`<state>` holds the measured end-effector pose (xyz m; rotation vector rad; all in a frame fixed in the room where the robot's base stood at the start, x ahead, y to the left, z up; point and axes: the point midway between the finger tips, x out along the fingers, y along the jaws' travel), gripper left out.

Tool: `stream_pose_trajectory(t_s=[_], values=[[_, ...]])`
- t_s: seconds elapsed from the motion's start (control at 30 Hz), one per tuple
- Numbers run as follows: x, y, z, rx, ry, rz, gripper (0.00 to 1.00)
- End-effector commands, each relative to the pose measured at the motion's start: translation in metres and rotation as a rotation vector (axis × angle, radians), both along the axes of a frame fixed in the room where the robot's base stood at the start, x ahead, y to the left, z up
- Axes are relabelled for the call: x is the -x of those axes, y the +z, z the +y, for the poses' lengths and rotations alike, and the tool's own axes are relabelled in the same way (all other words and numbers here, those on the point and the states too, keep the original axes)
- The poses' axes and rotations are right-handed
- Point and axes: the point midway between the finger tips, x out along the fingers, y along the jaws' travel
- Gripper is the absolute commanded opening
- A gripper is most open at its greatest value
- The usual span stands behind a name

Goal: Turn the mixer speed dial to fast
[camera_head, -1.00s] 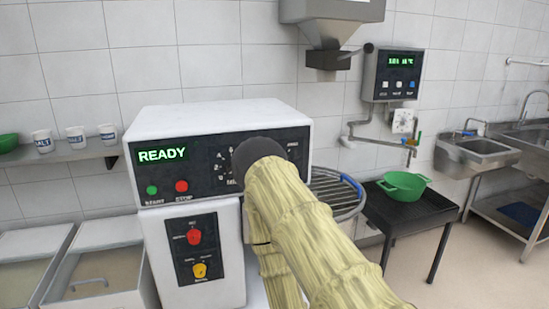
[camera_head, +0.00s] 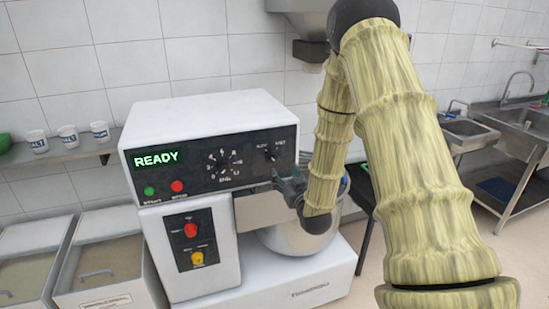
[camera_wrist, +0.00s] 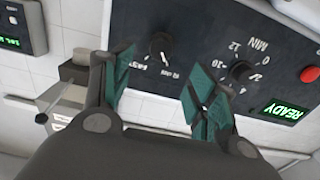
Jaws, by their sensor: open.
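The mixer (camera_head: 215,108) is a white box with a black control panel and a lit READY display. Its speed dial (camera_head: 271,154) is a small black knob at the panel's right, with small labels above it. The dial also shows in the wrist view (camera_wrist: 158,45), with a light pointer line; which label it points at I cannot tell. My gripper (camera_head: 281,180) is open and empty, just below and right of the dial in the head view. In the wrist view my gripper (camera_wrist: 160,78) has its teal fingertips spread, with the dial beyond the gap, apparently untouched.
The larger timer dial (camera_head: 224,161) is left of the speed dial, and shows near the right finger in the wrist view (camera_wrist: 240,70). The green (camera_head: 149,191) and red (camera_head: 177,186) buttons are further left. A metal bowl (camera_head: 295,238) sits below.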

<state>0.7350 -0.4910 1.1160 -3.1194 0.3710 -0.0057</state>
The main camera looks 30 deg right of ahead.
Motion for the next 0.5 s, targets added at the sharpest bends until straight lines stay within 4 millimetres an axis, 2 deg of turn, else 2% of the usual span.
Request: stream_pose_trajectory(t_s=[0.5], values=[[-0.073,0.002,-0.017,0.001,0.001,0.002,0.59]])
